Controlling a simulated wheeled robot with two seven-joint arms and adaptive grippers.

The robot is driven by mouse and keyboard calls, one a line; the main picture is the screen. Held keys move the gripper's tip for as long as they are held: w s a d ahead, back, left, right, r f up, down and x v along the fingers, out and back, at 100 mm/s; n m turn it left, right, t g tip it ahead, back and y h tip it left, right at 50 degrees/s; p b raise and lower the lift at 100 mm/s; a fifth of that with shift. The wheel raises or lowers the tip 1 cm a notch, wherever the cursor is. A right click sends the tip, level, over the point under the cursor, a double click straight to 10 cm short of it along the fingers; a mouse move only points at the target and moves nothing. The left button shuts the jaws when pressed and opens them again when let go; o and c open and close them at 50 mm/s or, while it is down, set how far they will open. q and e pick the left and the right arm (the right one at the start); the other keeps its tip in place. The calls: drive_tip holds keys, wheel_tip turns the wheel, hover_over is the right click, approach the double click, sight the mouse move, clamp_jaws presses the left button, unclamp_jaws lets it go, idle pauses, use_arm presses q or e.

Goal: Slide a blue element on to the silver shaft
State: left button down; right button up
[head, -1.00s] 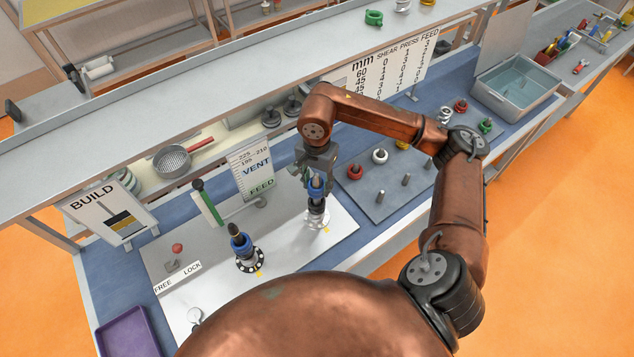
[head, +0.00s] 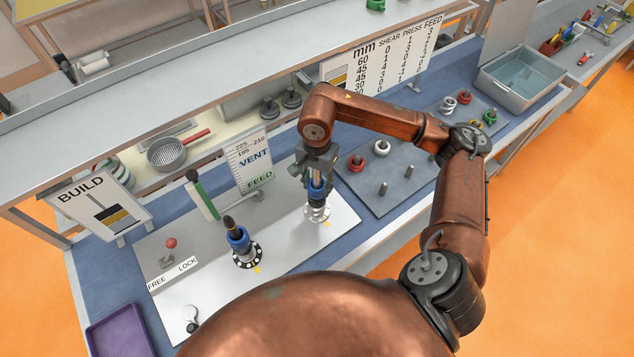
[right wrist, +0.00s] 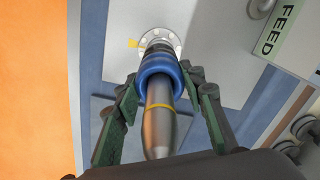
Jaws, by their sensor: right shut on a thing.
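A blue element (right wrist: 160,72) sits around the silver shaft (right wrist: 160,128) in the right wrist view. The shaft's bare tapered end, with a yellow band, comes through it towards the camera. My right gripper (head: 317,176) is shut on this blue element, one finger on each side, above the round flange (head: 317,213) at the shaft's foot. In the head view the gripper partly hides the shaft and element. A second shaft with a blue element (head: 238,238) and a dark tip stands to the left on its own flange. My left gripper is not in view.
A grey board (head: 405,200) with pegs and several coloured rings lies to the right. A purple tray (head: 122,330) lies at the front left.

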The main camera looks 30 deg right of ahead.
drive_tip(key=shift+f, duration=0.35)
drive_tip(key=o, duration=1.4)
drive_tip(key=shift+r, duration=0.15)
wheel_tip(320, 180, up, 12)
drive_tip(key=shift+f, duration=0.1)
